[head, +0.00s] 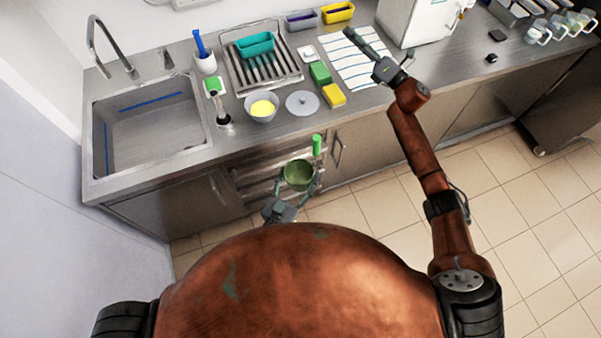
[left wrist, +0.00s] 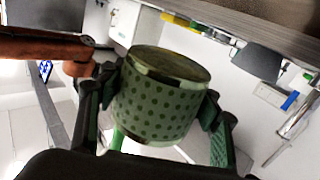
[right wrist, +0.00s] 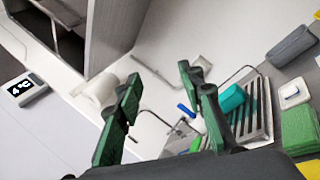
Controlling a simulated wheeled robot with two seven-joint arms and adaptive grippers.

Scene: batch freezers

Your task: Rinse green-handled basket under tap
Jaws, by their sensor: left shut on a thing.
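The green-handled basket (head: 299,174) is a small green perforated cup with an upright bright green handle (head: 317,145). My left gripper (head: 297,188) is shut on its sides and holds it in front of the counter's cabinet doors. In the left wrist view the dotted basket wall (left wrist: 155,108) sits between both fingers. The tap (head: 108,45) is a curved metal spout over the left sink (head: 150,125), well left of the basket. No water stream is visible. My right gripper (head: 386,62) is open and empty above the striped towel; its parted fingers show in the right wrist view (right wrist: 160,105).
The counter's front edge lies between basket and sink.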

